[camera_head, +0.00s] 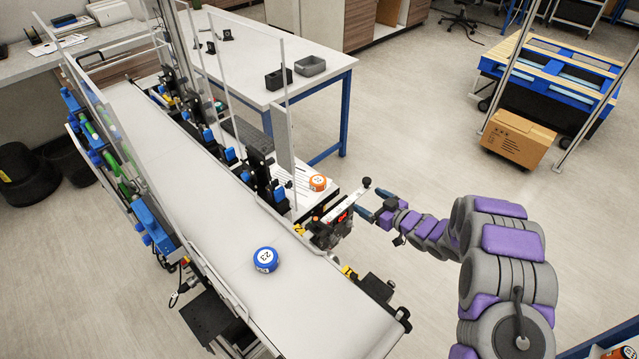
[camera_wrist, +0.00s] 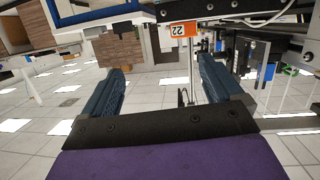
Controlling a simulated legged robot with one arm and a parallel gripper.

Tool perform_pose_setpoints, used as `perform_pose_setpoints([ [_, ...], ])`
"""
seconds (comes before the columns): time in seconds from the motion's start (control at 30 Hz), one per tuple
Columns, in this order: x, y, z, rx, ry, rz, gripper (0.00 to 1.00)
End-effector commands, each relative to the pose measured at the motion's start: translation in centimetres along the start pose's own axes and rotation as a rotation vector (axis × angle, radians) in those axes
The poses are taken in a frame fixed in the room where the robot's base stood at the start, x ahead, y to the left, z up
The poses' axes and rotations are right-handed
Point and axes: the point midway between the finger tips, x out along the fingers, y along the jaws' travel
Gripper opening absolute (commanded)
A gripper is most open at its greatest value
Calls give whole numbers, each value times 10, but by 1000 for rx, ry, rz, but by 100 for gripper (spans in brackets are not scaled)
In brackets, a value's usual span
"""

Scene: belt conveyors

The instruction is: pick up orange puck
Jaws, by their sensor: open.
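An orange puck (camera_head: 318,183) with a white numbered top lies on a white side platform (camera_head: 300,170) beside the belt. In the wrist view an orange patch marked 22 (camera_wrist: 183,29) shows near the top; it appears to be this puck. My gripper (camera_head: 376,202) is open and empty, right of the platform and apart from the puck. Both spread fingers also show in the wrist view (camera_wrist: 162,70), with nothing between them.
A blue puck (camera_head: 265,259) marked 23 sits on the conveyor belt (camera_head: 220,220). A dark device (camera_head: 332,230) stands near my gripper at the belt's edge. A white table (camera_head: 260,60) is behind. Open floor lies to the right, before a cardboard box (camera_head: 517,140).

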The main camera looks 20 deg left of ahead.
Motion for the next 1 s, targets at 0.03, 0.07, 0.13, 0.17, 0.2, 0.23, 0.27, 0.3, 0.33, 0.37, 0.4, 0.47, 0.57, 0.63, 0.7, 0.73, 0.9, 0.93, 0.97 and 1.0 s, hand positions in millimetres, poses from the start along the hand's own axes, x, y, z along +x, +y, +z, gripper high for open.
perform_pose_setpoints([
  [0.03, 4, -10, 4, 12, 26, -30, 94],
  [0.07, 6, -15, 5, 17, 38, -43, 94],
  [0.13, 8, -23, 7, 26, 61, -69, 94],
  [0.17, 9, -26, 7, 28, 70, -78, 94],
  [0.2, 10, -28, 7, 31, 80, -86, 94],
  [0.23, 12, -30, 7, 32, 85, -90, 94],
  [0.27, 14, -31, 6, 33, 89, -94, 94],
  [0.3, 18, -32, 6, 33, 92, -97, 94],
  [0.33, 22, -33, 6, 33, 93, -98, 94],
  [0.37, 27, -34, 5, 32, 93, -99, 94],
  [0.4, 34, -34, 5, 30, 93, -98, 94],
  [0.47, 46, -34, 4, 31, 92, -97, 94],
  [0.57, 65, -37, 4, 33, 91, -98, 94],
  [0.63, 79, -38, 2, 32, 93, -99, 94],
  [0.7, 93, -39, 0, 30, 92, -97, 94],
  [0.73, 99, -40, 0, 32, 91, -96, 94],
  [0.9, 123, -41, -4, 30, 92, -95, 94],
  [0.93, 126, -41, -4, 31, 92, -95, 94],
  [0.97, 127, -42, -4, 33, 91, -95, 94],
  [1.0, 129, -42, -4, 34, 91, -94, 94],
])
